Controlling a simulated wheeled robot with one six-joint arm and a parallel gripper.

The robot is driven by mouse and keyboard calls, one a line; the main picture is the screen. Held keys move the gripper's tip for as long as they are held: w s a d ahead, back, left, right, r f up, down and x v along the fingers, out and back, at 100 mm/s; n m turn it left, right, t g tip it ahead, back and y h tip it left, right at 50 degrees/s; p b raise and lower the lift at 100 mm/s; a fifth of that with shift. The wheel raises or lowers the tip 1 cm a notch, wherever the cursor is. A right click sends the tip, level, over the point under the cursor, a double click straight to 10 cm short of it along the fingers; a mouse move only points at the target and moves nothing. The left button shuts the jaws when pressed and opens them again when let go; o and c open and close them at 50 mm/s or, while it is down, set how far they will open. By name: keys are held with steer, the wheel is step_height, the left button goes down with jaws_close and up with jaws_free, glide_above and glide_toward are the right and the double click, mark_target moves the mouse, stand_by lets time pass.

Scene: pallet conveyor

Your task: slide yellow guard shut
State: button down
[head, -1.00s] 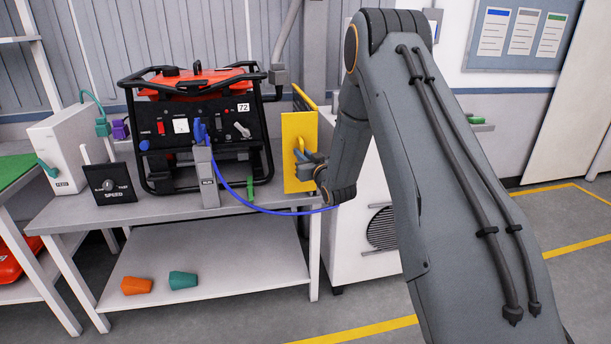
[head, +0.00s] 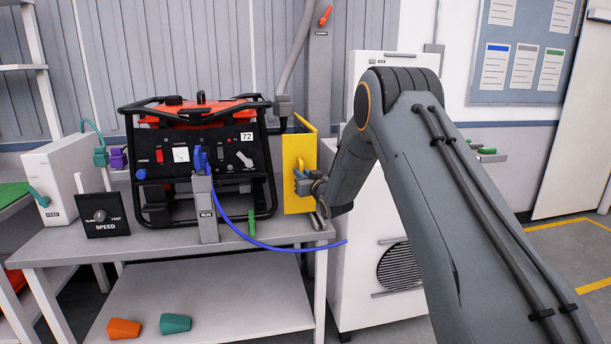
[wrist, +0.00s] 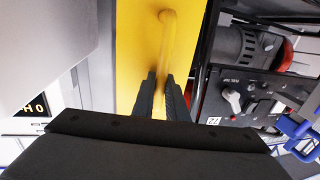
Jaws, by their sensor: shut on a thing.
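The yellow guard (head: 295,150) is an upright panel at the right end of the bench, just right of the red-and-black generator (head: 200,150). My gripper (head: 304,181) is at the guard's face. The wrist view shows my gripper (wrist: 162,92) with its two dark fingers closed around the guard's yellow bar handle (wrist: 171,38). The yellow panel (wrist: 138,30) fills the space behind the handle. How far the guard has slid cannot be told, and its far side is hidden.
A grey post (head: 205,210) with a blue plug stands before the generator; a blue cable (head: 265,246) hangs across the bench front to the right. A green lever (head: 252,224) is near the guard. A white cabinet (head: 375,285) stands right of the bench.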

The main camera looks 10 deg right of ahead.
steer(key=c, duration=2)
jaws_free()
steer(key=shift+w+r, duration=0.1)
steer(key=shift+r, duration=0.05)
steer(key=shift+c, duration=0.2)
steer(key=shift+d, duration=0.1)
steer(key=v, duration=0.7)
steer(key=shift+s, duration=0.45)
steer(key=s+d+m+g+h+p, duration=0.1)
steer(key=s+g, duration=0.4)
steer(key=s, duration=1.3)
steer(key=s+d+m+g+h+p, duration=0.1)
steer(key=s+g+p, duration=0.3)
steer(key=s, duration=1.4)
steer(key=s+d+f+m+g+h+p, duration=0.1)
steer(key=s+d+g+h+p, duration=0.2)
steer(key=s+g, duration=0.5)
steer(key=s, duration=1)
steer(key=shift+d, duration=0.2)
